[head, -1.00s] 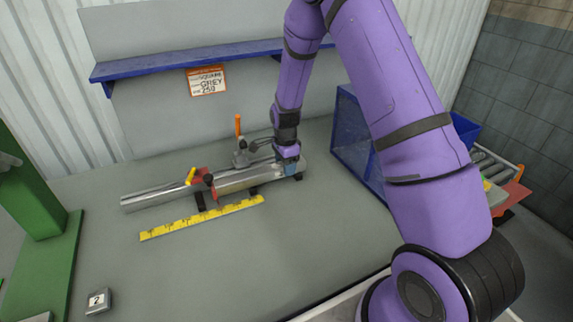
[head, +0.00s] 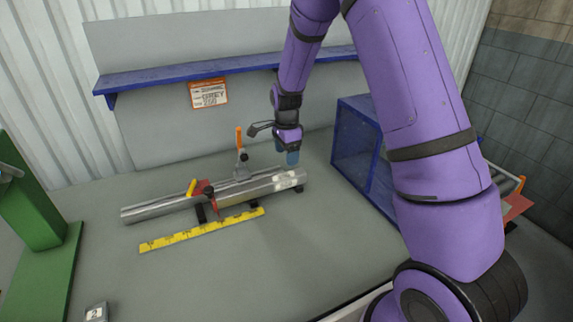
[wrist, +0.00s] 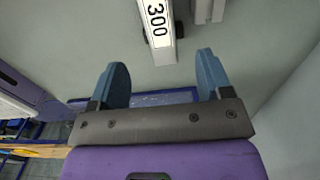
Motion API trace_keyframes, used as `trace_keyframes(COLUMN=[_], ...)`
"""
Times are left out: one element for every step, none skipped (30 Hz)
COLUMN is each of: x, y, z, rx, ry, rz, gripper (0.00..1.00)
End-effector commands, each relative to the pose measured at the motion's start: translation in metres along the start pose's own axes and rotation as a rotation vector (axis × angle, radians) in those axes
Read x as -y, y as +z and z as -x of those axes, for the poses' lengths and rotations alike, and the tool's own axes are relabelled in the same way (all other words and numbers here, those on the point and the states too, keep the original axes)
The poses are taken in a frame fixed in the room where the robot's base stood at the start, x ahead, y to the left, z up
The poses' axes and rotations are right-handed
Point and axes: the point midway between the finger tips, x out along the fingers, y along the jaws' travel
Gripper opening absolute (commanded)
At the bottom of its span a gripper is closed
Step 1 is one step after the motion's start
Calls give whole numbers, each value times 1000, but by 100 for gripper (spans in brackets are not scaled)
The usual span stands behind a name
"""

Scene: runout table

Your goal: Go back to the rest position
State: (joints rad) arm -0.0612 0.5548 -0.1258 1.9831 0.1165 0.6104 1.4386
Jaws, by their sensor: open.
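My gripper (head: 287,159) is raised just above and behind the right end of a silver metal tube (head: 240,190) in the head view. In the wrist view my gripper (wrist: 162,85) is open, its two blue fingers wide apart with nothing between them. The tube lies on the grey table (head: 280,250), held up on small dark supports. Ahead of the fingers in the wrist view is a pale bar end with a label reading 300 (wrist: 157,22).
A yellow ruler (head: 200,231) lies in front of the tube. A red clamp with a yellow handle (head: 200,190) and an orange-handled clamp (head: 240,155) stand by it. A blue open box (head: 358,145) is to the right, a blue shelf (head: 190,75) behind, and a green stand (head: 35,200) at left.

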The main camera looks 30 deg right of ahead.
Motion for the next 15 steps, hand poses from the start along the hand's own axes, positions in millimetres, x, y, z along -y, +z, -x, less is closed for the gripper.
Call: trace_keyframes(x=[0, 0, 0, 0, 0, 0, 0, 0, 0, 0, 0, 0, 0, 0, 0], y=[0, 1, 1, 1, 1, 1, 1, 1, 0, 0, 0, 0, 0, 0, 0], z=[6, 8, 10, 12, 12, 13, 14, 14, 14, 14, 14, 14, 14, 14, 14], rx=[0, 0, 0, 0, 0, 0, 0, 0, 0, 0, 0, 0, 0, 0, 0], ry=[-3, -2, -2, -1, 0, 0, 1, 1, 1, 1, 1, 1, 0, 0, 0], rz=[1, 1, 1, 1, 1, 1, 1, 1, 1, 1, 1, 0, 0, 0, 0], gripper=[72, 72, 72, 72, 72, 72, 72, 72, 72, 72, 72, 72, 72, 72, 72])
